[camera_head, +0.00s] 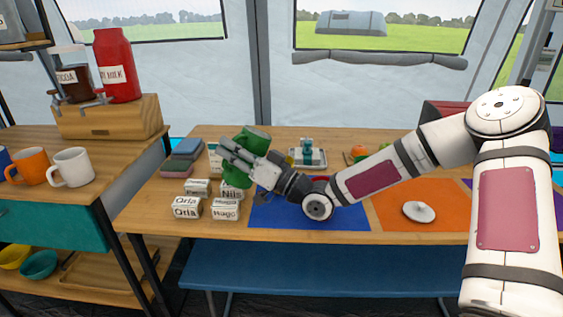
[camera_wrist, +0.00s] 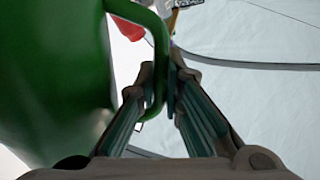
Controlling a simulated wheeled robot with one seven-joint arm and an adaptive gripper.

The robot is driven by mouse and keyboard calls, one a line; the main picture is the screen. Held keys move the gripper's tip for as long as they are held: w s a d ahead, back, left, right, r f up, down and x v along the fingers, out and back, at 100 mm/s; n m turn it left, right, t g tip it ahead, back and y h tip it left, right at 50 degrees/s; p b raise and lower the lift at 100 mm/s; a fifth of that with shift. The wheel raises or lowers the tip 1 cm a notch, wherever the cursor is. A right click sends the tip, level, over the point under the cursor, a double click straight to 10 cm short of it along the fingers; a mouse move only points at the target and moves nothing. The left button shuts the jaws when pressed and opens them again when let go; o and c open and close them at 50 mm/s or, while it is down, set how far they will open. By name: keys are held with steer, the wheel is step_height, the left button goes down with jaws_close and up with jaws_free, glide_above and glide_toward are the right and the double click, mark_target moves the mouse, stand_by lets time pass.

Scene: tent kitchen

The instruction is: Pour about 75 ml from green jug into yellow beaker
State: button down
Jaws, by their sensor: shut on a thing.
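The green jug (camera_head: 237,178) is held above the table, behind my gripper (camera_head: 232,150) in the head view. It looks tilted, with one end up and to the right. In the wrist view the jug (camera_wrist: 50,80) fills the left side, and its handle (camera_wrist: 160,60) runs between the fingers of my gripper (camera_wrist: 165,90), which are shut on it. A small yellow patch (camera_head: 290,159) shows just right of the jug, mostly hidden by my arm. It may be the yellow beaker, but I cannot tell. The liquid in the jug is not visible.
Several labelled white blocks (camera_head: 187,208) stand at the table's front left. A blue mat (camera_head: 340,217) lies under my gripper, and an orange mat (camera_head: 390,205) with a white disc (camera_head: 419,212) lies to the right. A tray (camera_head: 322,163) stands behind.

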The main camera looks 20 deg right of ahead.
steer(key=shift+s+a+f+n+g+h+p, duration=0.1)
steer(key=shift+a+f+n+g+h+p, duration=0.35)
steer(key=shift+a+f+n+g, duration=0.65)
steer(key=shift+s+a+f+n+g+h+p, duration=0.1)
steer(key=shift+a+f+n+g+h, duration=0.65)
steer(key=shift+n, duration=0.65)
steer(key=shift+a+t, duration=0.2)
steer(key=shift+t, duration=0.05)
